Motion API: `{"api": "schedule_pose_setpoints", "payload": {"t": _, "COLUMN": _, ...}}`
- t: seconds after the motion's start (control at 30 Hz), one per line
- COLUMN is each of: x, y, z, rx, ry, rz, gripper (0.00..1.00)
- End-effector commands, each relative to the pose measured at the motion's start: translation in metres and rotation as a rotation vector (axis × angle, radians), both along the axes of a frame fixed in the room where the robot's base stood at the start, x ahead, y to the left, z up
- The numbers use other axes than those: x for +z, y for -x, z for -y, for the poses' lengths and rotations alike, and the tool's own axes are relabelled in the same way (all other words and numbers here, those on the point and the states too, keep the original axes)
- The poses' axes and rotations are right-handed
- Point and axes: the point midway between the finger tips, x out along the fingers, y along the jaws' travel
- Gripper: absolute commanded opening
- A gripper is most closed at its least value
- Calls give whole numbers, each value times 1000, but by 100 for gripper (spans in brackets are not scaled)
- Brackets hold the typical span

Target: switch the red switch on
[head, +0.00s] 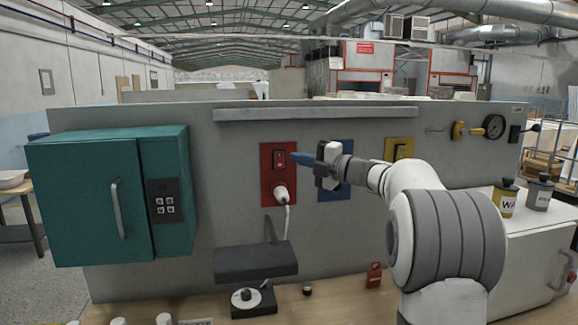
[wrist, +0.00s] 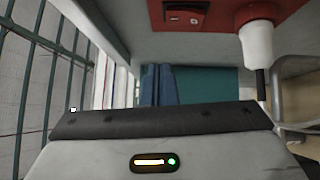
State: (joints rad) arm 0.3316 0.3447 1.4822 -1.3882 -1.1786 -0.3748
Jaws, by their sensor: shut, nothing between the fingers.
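The red switch plate (head: 266,187) is on the grey upright panel, with a dark-framed red rocker switch (head: 279,159) in its upper part. A white plug (head: 281,193) with a cable sits in its lower part. My gripper (head: 294,157) is shut and empty, its blue fingers pointing left beside the rocker's right edge. I cannot tell from the head view whether they touch it. In the wrist view the plate (wrist: 220,8), rocker (wrist: 187,14) and plug (wrist: 257,45) show at the top, and my blue fingers (wrist: 158,84) appear below and apart from the rocker.
A blue plate (head: 333,191) is partly hidden behind my gripper, and a yellow plate (head: 399,149) is to its right. A teal cabinet (head: 85,195) juts out at the left. A dark shelf (head: 256,262) sits below the red plate. A ledge (head: 315,114) runs above.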

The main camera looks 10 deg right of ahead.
Motion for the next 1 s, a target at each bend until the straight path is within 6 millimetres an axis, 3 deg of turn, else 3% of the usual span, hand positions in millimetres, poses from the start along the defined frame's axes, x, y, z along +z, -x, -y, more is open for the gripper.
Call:
{"api": "schedule_pose_setpoints", "payload": {"t": 0.13, "x": -1, "y": 22, "z": 26, "rx": -4, "ry": 0, "rz": -1, "gripper": 0}}
{"api": "schedule_pose_setpoints", "payload": {"t": 0.4, "x": 4, "y": 44, "z": 47, "rx": -1, "ry": -1, "rz": -2, "gripper": 0}}
{"api": "schedule_pose_setpoints", "payload": {"t": 0.83, "x": 6, "y": 45, "z": 47, "rx": -5, "ry": -7, "rz": -4, "gripper": 0}}
{"api": "schedule_pose_setpoints", "payload": {"t": 1.0, "x": 19, "y": 41, "z": 43, "rx": -143, "ry": -99, "rz": -30, "gripper": 0}}
